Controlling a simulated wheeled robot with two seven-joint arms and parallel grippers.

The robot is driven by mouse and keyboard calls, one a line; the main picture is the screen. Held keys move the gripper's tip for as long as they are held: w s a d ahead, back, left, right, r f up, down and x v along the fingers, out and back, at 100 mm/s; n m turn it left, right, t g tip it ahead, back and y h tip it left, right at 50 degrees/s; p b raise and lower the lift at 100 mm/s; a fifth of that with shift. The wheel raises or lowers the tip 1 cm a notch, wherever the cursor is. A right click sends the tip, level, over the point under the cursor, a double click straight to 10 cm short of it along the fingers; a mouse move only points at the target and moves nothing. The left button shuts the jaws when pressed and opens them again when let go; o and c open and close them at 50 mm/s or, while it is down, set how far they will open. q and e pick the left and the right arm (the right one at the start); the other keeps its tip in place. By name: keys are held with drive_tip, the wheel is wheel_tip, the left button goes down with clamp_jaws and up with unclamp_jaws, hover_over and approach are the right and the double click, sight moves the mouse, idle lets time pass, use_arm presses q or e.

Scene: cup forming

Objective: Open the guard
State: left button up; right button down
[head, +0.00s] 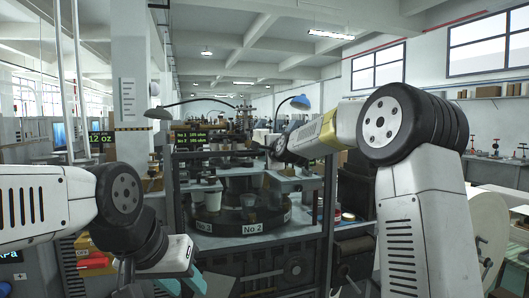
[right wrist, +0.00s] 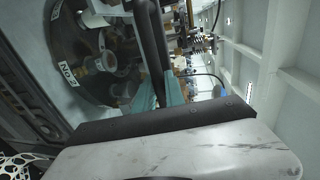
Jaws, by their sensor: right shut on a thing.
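The guard appears to be the dark frame (head: 222,153) across the front of the forming machine; any clear panel in it is hard to make out. My right arm reaches to its upper right part. My right gripper (right wrist: 158,97), with teal fingertips, is shut on a dark bar (right wrist: 154,45) that looks like the guard's handle. In the head view the right fingers are too small to make out. Behind the frame is a round dark turntable (head: 240,222) marked No 2, with pale cups (head: 208,172). My left gripper (head: 182,284) is low at the left, its teal fingers apart and empty, away from the guard.
A blue lamp (head: 298,102) and a grey lamp (head: 160,113) lean over the machine. A grey post (head: 329,195) stands at its right side. A white column (head: 130,90) rises at the left.

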wheel_tip(320, 180, down, 38)
drive_tip(key=shift+r, duration=0.25)
drive_tip(key=c, duration=1.4)
unclamp_jaws()
drive_tip(key=v, duration=0.7)
drive_tip(key=shift+s+d, duration=0.15)
drive_tip(key=shift+s, duration=0.2)
drive_tip(key=shift+r, duration=0.1)
